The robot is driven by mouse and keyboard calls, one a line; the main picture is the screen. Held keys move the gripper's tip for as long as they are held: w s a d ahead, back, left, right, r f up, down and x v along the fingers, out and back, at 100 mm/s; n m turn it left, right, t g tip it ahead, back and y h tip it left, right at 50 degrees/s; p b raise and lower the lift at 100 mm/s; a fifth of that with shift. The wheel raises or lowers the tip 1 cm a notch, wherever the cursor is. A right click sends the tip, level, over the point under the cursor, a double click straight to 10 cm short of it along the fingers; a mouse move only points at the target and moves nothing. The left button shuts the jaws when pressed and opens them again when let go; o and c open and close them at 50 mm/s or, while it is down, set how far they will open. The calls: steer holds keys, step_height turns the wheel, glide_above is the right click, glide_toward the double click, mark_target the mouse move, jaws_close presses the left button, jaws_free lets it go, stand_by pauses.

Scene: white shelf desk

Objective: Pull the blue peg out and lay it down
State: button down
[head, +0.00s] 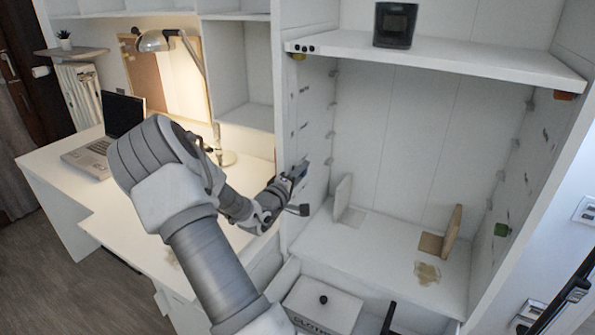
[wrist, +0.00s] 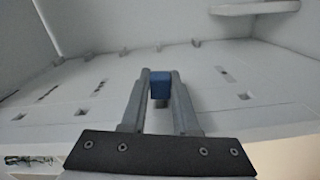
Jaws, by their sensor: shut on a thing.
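The blue peg (wrist: 160,85) is between the fingertips of my gripper (wrist: 160,82) in the wrist view, and the fingers are shut on it. Slots and holes of the white side panel lie behind it in that view. I cannot tell whether the peg is still in a hole or free of the panel. In the head view my gripper (head: 298,172) is at the inner left wall of the white shelf unit (head: 312,150). The peg is hardly visible there.
A wooden bookend (head: 452,232) and a white upright piece (head: 343,193) stand on the lower shelf board (head: 385,245). A dark cup (head: 395,25) is on the upper shelf. A lamp (head: 155,41) and a laptop (head: 122,115) are on the desk at left.

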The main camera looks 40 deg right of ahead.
steer(key=shift+s+d+r, duration=0.2)
steer(key=shift+s+r, duration=0.15)
steer(key=shift+s, duration=0.05)
steer(key=shift+s+f, duration=0.25)
steer(key=shift+s, duration=0.15)
steer(key=shift+s+d, duration=0.1)
steer(key=shift+s, duration=0.25)
stand_by(0.7)
steer(key=shift+s+d, duration=0.2)
steer(key=shift+s, duration=0.5)
steer(key=shift+s+d, duration=0.2)
steer(key=shift+s, duration=0.5)
steer(key=shift+a, duration=0.1)
